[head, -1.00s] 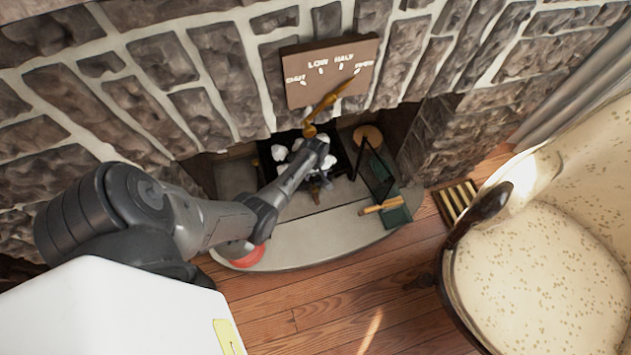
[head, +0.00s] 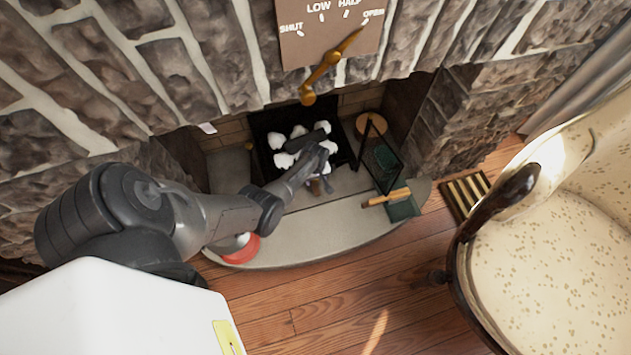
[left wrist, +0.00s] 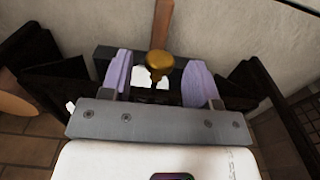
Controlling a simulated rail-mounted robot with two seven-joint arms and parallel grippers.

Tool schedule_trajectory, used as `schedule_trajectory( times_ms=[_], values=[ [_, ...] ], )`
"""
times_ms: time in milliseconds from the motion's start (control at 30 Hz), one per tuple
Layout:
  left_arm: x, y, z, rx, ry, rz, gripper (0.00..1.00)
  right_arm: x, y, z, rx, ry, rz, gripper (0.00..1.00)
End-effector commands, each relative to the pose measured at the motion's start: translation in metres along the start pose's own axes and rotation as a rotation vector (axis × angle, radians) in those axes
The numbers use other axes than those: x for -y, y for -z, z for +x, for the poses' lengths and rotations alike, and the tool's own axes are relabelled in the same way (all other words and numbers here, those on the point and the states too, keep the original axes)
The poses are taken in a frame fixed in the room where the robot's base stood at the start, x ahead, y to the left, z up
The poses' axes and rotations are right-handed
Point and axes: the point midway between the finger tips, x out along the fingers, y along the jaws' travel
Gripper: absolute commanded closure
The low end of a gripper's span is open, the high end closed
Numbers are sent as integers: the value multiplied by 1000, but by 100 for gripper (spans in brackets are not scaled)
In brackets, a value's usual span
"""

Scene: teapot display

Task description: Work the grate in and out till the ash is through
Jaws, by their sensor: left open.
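The grate (head: 267,125) is a dark tray in the fireplace, with white lumps (head: 284,160) and a dark log-like piece on it. My left gripper (head: 322,172) is at its front edge, fingers pointing down into the hearth. In the left wrist view the gripper (left wrist: 160,78) is open, its two lilac fingers apart. A brass knob (left wrist: 158,62) shows between them, with gaps at both sides; I cannot tell how deep it sits between the fingers. The ash cannot be made out. My right gripper is out of view.
A brass lever (head: 325,68) on the plate above points near OPEN. A dark mesh screen (head: 382,155) and a wooden-handled green tool (head: 402,207) stand right on the stone hearth (head: 300,235). A red object (head: 243,250) lies at its front left. An armchair (head: 560,230) is at right.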

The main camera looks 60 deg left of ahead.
Motion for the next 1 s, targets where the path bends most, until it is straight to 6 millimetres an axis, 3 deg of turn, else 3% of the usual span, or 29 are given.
schedule_trajectory(
  times_ms=[200,567,1000],
  values=[
    [0,0,12,-1,0,0,45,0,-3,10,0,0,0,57],
    [0,0,13,0,0,0,45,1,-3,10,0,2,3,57],
    [0,0,13,0,0,0,85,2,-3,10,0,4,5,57]
  ],
)
